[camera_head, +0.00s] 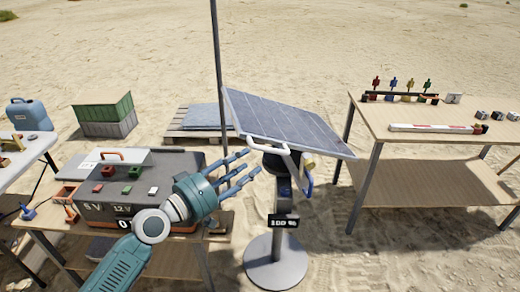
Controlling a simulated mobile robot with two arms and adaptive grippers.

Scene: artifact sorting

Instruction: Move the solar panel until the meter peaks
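The solar panel (285,120) is a dark blue gridded sheet, tilted, on a post with a round grey base (275,262). A white handle (268,142) runs along its near edge. The meter (284,222) on the post reads "100 %". My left gripper (248,168), a teal hand with blue fingers, comes in from the lower left. Its fingers are spread and extended, just left of the post and below the handle's left end. The hand looks empty; whether a fingertip touches the handle or post I cannot tell. My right gripper is not in view.
A wooden table (450,115) with coloured pieces stands at right. A pole (219,70), a pallet (180,128) and a green crate (104,112) are behind. Sand is open beyond.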

